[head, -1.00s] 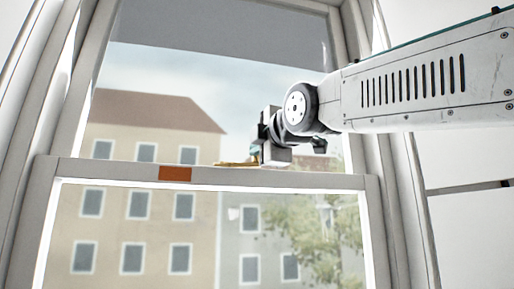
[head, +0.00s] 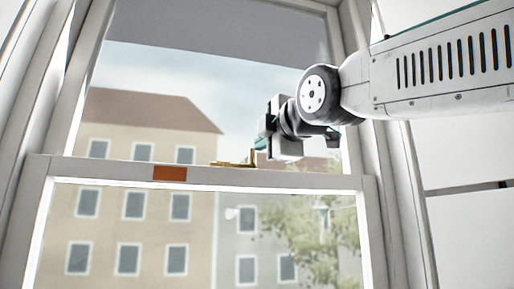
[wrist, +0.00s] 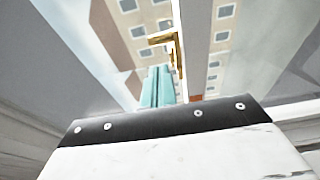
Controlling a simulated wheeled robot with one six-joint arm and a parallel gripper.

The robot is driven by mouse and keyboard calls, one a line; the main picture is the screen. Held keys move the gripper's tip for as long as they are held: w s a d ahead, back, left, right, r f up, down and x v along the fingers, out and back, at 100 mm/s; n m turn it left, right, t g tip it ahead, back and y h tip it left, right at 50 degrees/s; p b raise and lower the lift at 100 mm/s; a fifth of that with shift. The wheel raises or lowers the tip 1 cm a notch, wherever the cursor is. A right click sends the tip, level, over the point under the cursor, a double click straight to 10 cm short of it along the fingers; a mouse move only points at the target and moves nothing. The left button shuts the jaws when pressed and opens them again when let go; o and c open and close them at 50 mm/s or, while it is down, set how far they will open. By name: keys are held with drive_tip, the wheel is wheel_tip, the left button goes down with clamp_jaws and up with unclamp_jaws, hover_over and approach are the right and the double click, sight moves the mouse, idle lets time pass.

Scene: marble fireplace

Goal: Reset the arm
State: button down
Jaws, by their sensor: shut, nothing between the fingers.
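My gripper (head: 262,143) hangs in front of the window at the end of my raised arm. Its teal fingers also show in the wrist view (wrist: 157,88), side by side and shut with nothing between them. A brass window latch (head: 236,163) sits on the middle rail of the sash window, just left of my gripper in the head view. The latch also shows beyond the fingertips in the wrist view (wrist: 164,39). The fingers look apart from it. Part of the gripper body hides the fingers in the head view.
The white window rail (head: 110,170) carries an orange patch (head: 170,173) left of the latch. The white window frame and wall (head: 470,235) stand close at the right, behind my arm. Buildings and a tree show outside through the glass.

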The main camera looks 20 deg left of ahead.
drive_tip(key=s+d, duration=0.4)
drive_tip(key=d, duration=0.4)
drive_tip(key=d+f+m+g+h, duration=0.2)
drive_tip(key=f+m, duration=0.2)
drive_tip(key=f, duration=0.4)
drive_tip(key=s+d+f+m+g+h, duration=0.1)
drive_tip(key=d+f+m+h, duration=0.2)
drive_tip(key=f, duration=0.6)
drive_tip(key=d+f+m+g+h, duration=0.1)
drive_tip(key=d+f+m+g, duration=0.1)
drive_tip(key=f+m, duration=0.45)
drive_tip(key=s+d+f+m+g+h, duration=0.3)
drive_tip(key=s+d+f+m, duration=0.3)
drive_tip(key=s+d+f, duration=0.3)
drive_tip(key=s+d+f+m+g+h, duration=0.3)
drive_tip(key=s+d+f+m, duration=0.4)
drive_tip(key=d+f, duration=0.9)
wheel_tip(320, 180, down, 3)
drive_tip(key=shift+s+d+r+g, duration=0.1)
drive_tip(key=shift+s+d+g, duration=0.1)
drive_tip(key=shift+s+g, duration=0.5)
drive_tip(key=shift+s+t, duration=0.15)
drive_tip(key=shift+t, duration=0.15)
